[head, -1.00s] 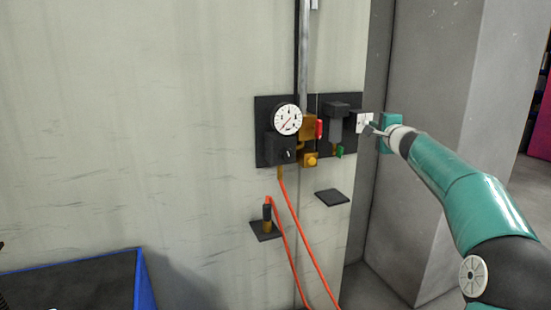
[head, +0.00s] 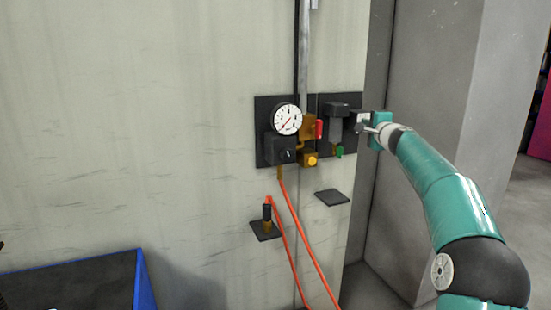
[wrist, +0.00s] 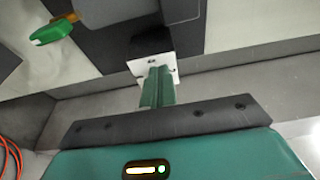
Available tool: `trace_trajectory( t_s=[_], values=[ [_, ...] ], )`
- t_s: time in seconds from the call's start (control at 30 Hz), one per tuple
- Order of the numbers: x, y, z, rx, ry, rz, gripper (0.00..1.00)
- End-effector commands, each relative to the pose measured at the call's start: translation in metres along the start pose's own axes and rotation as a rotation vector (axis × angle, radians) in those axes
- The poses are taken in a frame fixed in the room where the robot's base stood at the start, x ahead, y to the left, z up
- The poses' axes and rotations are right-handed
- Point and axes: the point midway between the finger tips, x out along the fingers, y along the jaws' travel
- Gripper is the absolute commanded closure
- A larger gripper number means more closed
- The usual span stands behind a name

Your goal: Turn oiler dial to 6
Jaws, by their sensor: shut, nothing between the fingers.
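The oiler (head: 336,125) is a dark-capped grey body on the right black panel, with a green tap (head: 339,152) below it. The tap also shows in the wrist view (wrist: 54,29). A small white square plate (head: 363,117) sits to the right of the oiler; in the wrist view the plate (wrist: 139,66) fronts a dark block (wrist: 152,44). I cannot make out dial numbers or a pointer on it. My gripper (head: 368,129) is shut and empty, its tips right at the plate. In the wrist view its green fingers (wrist: 158,85) overlap the plate; contact cannot be told.
A pressure gauge (head: 287,118) with a black knob (head: 287,152) is on the left panel, beside a red lever (head: 319,129). Orange hoses (head: 299,232) hang below. Small black shelves (head: 332,197) stick out from the wall. A grey pillar (head: 425,110) stands close on the right.

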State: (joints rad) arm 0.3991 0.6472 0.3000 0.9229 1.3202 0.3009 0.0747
Motion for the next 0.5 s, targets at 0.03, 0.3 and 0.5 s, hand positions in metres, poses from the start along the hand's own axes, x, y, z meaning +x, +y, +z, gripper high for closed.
trace_trajectory(
  t_s=[0.03, 0.3, 0.5],
  values=[
    [0.0001, 0.0003, -0.0007, 0.000, 0.000, 0.000, 1.00],
    [0.0008, 0.0018, -0.0037, 0.000, 0.001, 0.000, 1.00],
    [0.0005, 0.0027, -0.0041, 0.001, 0.002, 0.001, 1.00]
  ],
)
